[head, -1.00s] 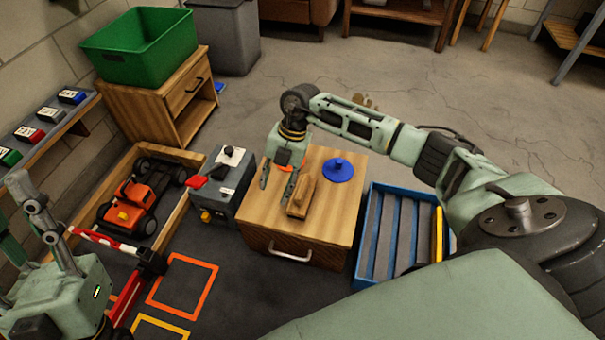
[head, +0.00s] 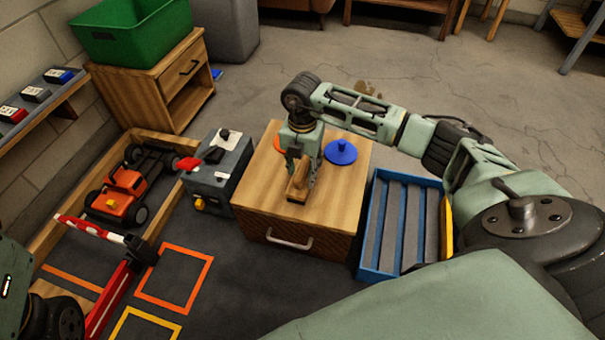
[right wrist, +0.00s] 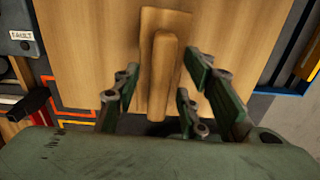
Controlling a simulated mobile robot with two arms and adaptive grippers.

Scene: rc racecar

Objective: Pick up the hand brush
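The wooden hand brush (head: 298,189) lies on the top of the small wooden cabinet (head: 262,190). It also shows in the right wrist view (right wrist: 162,75), with its long handle running up the picture. My right gripper (head: 301,180) points down over the brush and partly hides it in the head view. In the right wrist view its fingers (right wrist: 160,85) are spread apart on both sides of the brush, with gaps to it, so it is open and empty. Of my left arm only a part shows at the left edge of the head view; its fingers are out of view.
A blue disc (head: 341,152) and a partly hidden orange disc (head: 280,143) lie on the cabinet behind the brush. A grey box with a red switch (head: 215,170) stands to the left, and a blue slatted tray (head: 402,230) to the right. An orange toy car (head: 118,195) is farther left.

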